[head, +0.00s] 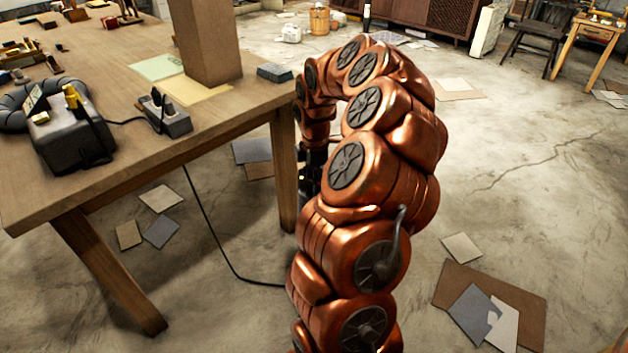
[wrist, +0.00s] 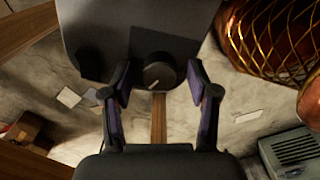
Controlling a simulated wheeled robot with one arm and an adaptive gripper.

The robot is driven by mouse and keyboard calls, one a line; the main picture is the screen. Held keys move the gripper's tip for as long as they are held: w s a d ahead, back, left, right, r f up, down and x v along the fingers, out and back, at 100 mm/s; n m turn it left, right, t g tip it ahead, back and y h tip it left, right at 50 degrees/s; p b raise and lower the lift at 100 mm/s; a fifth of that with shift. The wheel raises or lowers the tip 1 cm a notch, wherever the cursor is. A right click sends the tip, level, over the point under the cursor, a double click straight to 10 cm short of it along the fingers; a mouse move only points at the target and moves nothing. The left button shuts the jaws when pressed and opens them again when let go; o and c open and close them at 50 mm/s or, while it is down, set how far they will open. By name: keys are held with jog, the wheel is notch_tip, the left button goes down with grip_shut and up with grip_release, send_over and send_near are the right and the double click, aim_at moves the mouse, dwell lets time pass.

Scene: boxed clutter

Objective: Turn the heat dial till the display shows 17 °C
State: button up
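In the wrist view, a round dark dial (wrist: 158,74) with a pale pointer mark sits at the lower edge of a grey device (wrist: 140,35). A second dark, rounded shape (wrist: 93,63) lies to its left on the same device. My gripper (wrist: 157,84) is open, with one finger on each side of the dial. Gaps show between the fingers and the dial. No display or temperature reading is legible in either view.
A cable (head: 218,245) runs down to the floor. A vented box (wrist: 292,150) shows lower right in the wrist view.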

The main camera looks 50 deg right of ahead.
jog(key=c, duration=1)
jog(key=shift+c, duration=0.2)
jog(key=shift+m, duration=0.3)
jog(key=m, duration=0.9)
jog(key=shift+m, duration=0.4)
jog(key=m, duration=0.4)
jog(key=shift+m, duration=0.3)
jog(key=shift+m+p, duration=0.45)
jog(key=shift+m, duration=1.75)
